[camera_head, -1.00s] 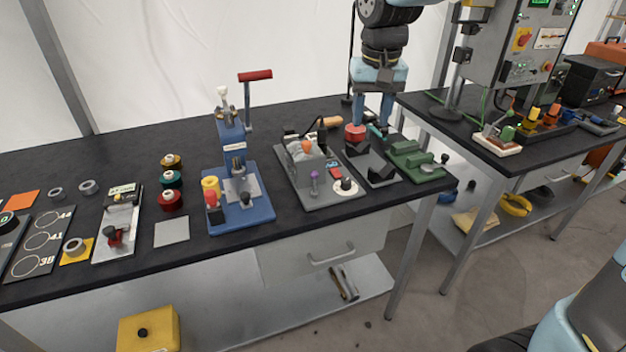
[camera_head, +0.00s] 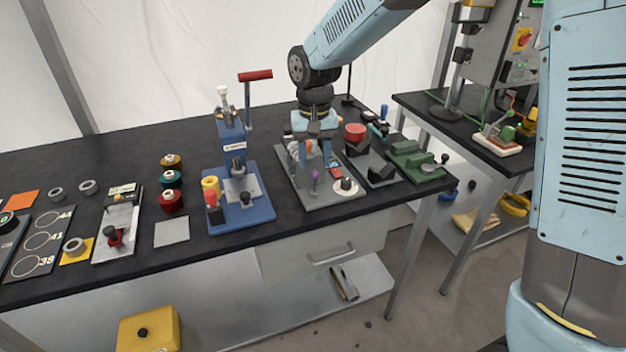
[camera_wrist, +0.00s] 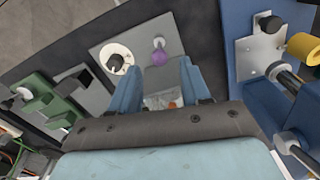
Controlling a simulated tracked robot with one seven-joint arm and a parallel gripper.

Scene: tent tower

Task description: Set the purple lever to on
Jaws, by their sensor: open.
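The purple lever (camera_head: 315,178) is a small knob-topped lever on the front left of a grey machine plate (camera_head: 330,198). In the wrist view the purple lever (camera_wrist: 159,57) stands just beyond my fingertips, near the middle. My gripper (camera_head: 314,160) is open above the grey machine, behind the lever in the head view. In the wrist view its two blue fingers (camera_wrist: 158,80) stand apart with the lever near the gap, not visibly touched. My gripper hides much of the grey machine's body.
A white dial with a black knob (camera_head: 346,186) sits right of the lever. A blue press (camera_head: 238,215) stands close on the left. A dark block fixture (camera_head: 376,168) and a green fixture (camera_head: 415,163) stand on the right. Bare black table lies in front.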

